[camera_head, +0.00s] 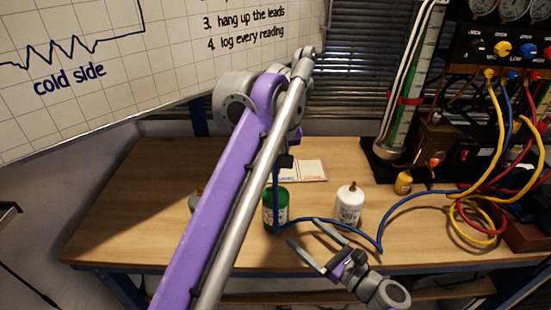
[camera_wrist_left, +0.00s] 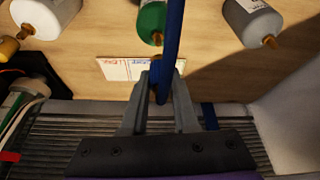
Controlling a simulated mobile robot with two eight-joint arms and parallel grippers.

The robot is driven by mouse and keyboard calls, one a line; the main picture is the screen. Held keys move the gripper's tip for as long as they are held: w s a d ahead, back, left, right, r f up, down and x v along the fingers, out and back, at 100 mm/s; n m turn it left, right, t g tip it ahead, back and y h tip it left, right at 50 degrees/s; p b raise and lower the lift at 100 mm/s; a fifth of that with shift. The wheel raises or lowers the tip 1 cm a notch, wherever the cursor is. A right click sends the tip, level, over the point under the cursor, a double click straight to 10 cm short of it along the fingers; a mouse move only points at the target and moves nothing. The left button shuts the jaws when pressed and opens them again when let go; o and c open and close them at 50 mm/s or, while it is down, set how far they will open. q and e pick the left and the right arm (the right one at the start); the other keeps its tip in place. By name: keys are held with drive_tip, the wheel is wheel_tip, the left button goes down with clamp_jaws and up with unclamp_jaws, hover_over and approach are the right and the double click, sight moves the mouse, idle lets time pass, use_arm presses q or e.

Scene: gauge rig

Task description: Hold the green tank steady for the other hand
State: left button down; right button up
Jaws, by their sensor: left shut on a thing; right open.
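The green tank (camera_head: 270,213) stands upright on the bench with a pale label; its top is partly hidden by the blue hose (camera_head: 276,180). In the left wrist view the green tank (camera_wrist_left: 152,20) lies beyond my fingertips, apart from them. My left gripper (camera_wrist_left: 160,75) is shut on the blue hose near a brass fitting, above and behind the tank; in the head view my arm mostly hides it.
A white tank (camera_head: 348,207) stands right of the green one. A grey tank (camera_head: 194,200) is half hidden behind my left arm. A chart card (camera_head: 312,170) lies behind. The gauge rig (camera_head: 505,45) and looped hoses (camera_head: 480,210) crowd the right. The bench's left side (camera_head: 130,220) is clear.

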use_arm(q)
drive_tip(key=shift+s+r+p, duration=0.15)
drive_tip(key=shift+r+p, duration=1.2)
drive_tip(key=shift+r, duration=0.35)
drive_tip(key=shift+s+r+p, duration=0.15)
drive_tip(key=shift+r+p, duration=1.15)
drive_tip(key=shift+r, duration=0.4)
use_arm(e)
wheel_tip(320, 180, up, 7)
use_arm(q)
drive_tip(key=shift+f, duration=0.1)
